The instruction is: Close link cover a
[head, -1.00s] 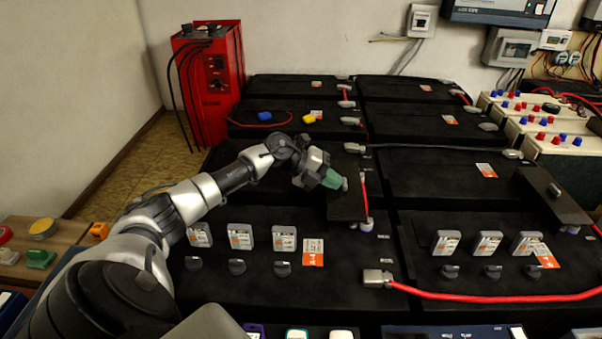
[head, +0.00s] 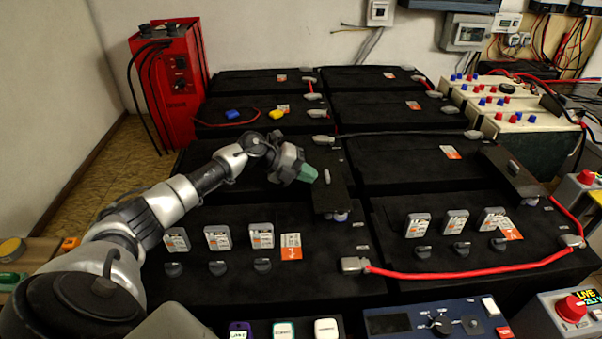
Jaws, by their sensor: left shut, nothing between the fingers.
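A flat black link cover (head: 338,194) with a small grey upright handle (head: 326,176) lies in the middle, over the near edge of a battery in the second row. No letter is legible on it, so I cannot tell if it is cover a. Its plate hides the red link, and terminal ends (head: 338,217) show at its near edge. My left gripper (head: 314,174), with teal fingertips, is shut and empty just left of the handle; I cannot tell if they touch. A similar black cover (head: 518,182) with a handle lies further right. My right gripper is not in view.
Black batteries (head: 400,165) fill the middle. A red cable (head: 460,275) runs across the near right batteries. Grey plugs and knobs (head: 218,267) line the near left battery. A red charger (head: 172,90) stands at the back left. A control box (head: 572,308) is at the near right.

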